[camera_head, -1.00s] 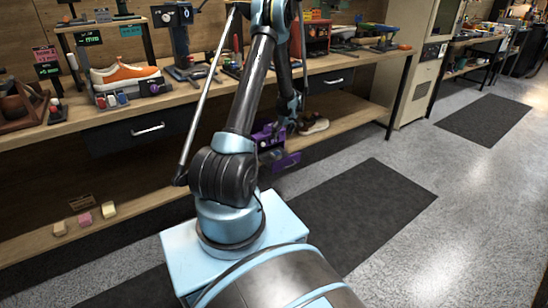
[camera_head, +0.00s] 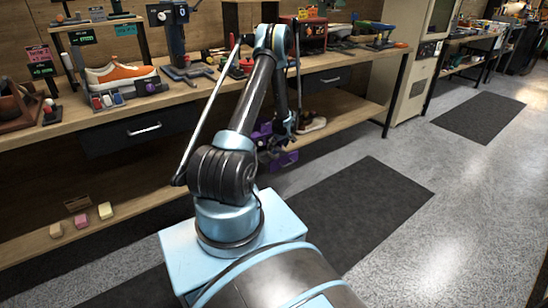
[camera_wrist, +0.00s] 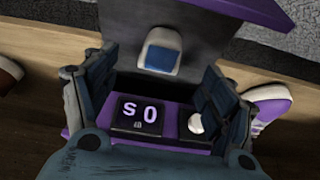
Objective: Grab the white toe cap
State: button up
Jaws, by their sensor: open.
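A small white rounded piece with a blue face (camera_wrist: 161,49), which looks like the white toe cap, is on a dark grey surface of a purple device in the wrist view. My gripper (camera_wrist: 160,92) is open and empty, its dark fingers apart on either side of the device's lit display (camera_wrist: 137,113). The white piece is centred between the fingers and beyond them toward the top of the picture; no contact shows. In the head view my gripper (camera_head: 274,146) is at the purple device (camera_head: 285,160) by the lower shelf; the white piece cannot be made out there.
A purple and white sneaker (camera_wrist: 268,105) lies close beside the right finger. A brown item (camera_wrist: 8,75) is at the left edge. The lower shelf (camera_head: 345,106) is under the workbench (camera_head: 195,90), whose top holds an orange shoe (camera_head: 122,74) and tools.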

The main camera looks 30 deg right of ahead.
aim_at(275, 153)
jog(key=shift+x, duration=3.45)
jog(key=shift+s+a, duration=0.15)
jog(key=shift+c, duration=0.6)
jog(key=c, duration=1)
